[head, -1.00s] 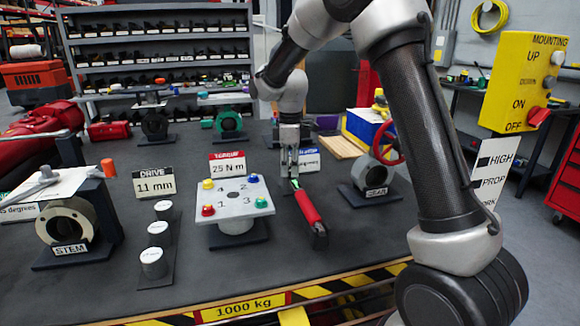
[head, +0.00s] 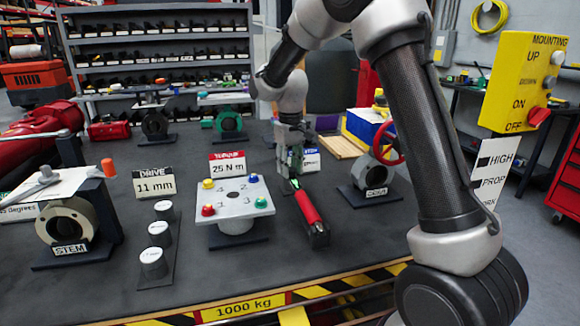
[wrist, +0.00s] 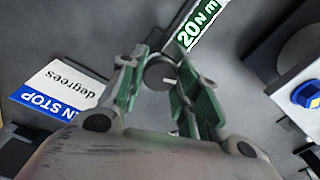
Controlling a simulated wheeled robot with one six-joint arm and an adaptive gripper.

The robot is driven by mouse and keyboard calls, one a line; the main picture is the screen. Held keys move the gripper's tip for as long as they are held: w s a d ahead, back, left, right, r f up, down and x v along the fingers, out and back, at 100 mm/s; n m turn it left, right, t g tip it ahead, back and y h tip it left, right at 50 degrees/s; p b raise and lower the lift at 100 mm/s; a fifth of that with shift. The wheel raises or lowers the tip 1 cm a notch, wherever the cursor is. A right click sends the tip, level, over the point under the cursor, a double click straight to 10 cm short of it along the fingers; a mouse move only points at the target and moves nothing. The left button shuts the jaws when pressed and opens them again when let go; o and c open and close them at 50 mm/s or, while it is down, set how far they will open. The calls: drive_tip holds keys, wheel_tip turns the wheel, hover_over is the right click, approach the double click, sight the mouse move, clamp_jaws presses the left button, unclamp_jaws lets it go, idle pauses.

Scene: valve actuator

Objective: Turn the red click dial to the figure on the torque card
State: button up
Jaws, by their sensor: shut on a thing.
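A wrench-like tool with a red handle (head: 307,207) lies on the bench right of the numbered plate. Beyond the handle, a green label (wrist: 197,25) on the tool reads 20 N m in the wrist view. My gripper (head: 292,170) points down at the tool's far end. In the wrist view its green-padded fingers are shut on a round dial (wrist: 160,72), which looks dark grey with a white mark; no red shows on it. The torque card (head: 227,164), with a red header, stands behind the plate and reads 25 N m.
The white plate (head: 236,206) with coloured knobs is left of the tool. A valve with a red handwheel (head: 386,143) stands to the right. A blue-and-white stop card (wrist: 62,88) is beside my gripper. Bare bench lies in front of the tool.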

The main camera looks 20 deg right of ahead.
drive_tip(key=shift+m, duration=1.6)
drive_tip(key=o, duration=1)
drive_tip(key=shift+o, duration=0.2)
wheel_tip(320, 180, up, 12)
